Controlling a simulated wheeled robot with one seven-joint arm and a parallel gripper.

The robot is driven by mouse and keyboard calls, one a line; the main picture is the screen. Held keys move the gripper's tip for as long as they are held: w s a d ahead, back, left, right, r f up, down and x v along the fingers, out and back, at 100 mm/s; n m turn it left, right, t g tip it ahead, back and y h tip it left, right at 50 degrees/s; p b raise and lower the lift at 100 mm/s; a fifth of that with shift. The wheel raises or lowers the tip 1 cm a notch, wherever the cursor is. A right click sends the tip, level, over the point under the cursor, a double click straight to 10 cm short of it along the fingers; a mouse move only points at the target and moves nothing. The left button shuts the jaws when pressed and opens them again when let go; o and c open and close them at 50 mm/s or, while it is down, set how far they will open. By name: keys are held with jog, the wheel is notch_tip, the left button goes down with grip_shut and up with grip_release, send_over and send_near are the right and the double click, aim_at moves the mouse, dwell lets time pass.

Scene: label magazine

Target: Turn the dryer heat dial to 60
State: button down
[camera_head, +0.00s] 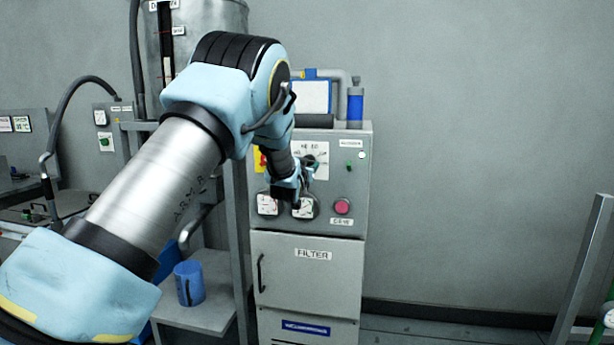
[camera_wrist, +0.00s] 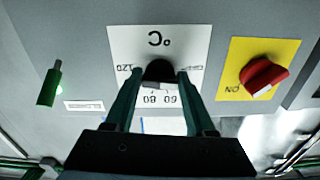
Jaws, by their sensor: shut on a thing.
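The dryer heat dial is a dark round knob (camera_wrist: 159,70) on a white °C scale plate (camera_wrist: 157,42). In the wrist view the plate appears upside down, with 60 and 80 below the knob and 120 at the left. My gripper (camera_wrist: 158,80) is shut on the knob, one finger on each side. The fingers and gripper body hide part of the scale, and I cannot read the dial's pointer. In the head view the plate (camera_head: 319,170) sits on the upper front of the grey dryer cabinet (camera_head: 352,205), partly behind my gripper (camera_head: 302,180).
A red switch (camera_wrist: 263,75) on a yellow plate and a green toggle (camera_wrist: 49,86) flank the dial. Gauges (camera_head: 303,208) and a pink-red button (camera_head: 342,206) sit below it.

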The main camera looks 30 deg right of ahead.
jog(key=shift+w+a+r+m+b, duration=0.1)
jog(key=shift+m+b, duration=3.05)
jog(key=shift+b, duration=0.35)
jog(key=shift+a+m+b, duration=0.1)
jog(key=shift+m+b, duration=3.05)
jog(key=shift+b, duration=0.3)
jog(key=shift+c, duration=1.2)
grip_release()
jog(key=b+v, duration=0.3)
jog(key=v, duration=0.7)
jog(key=shift+s+a, duration=0.25)
jog(key=shift+s, duration=0.05)
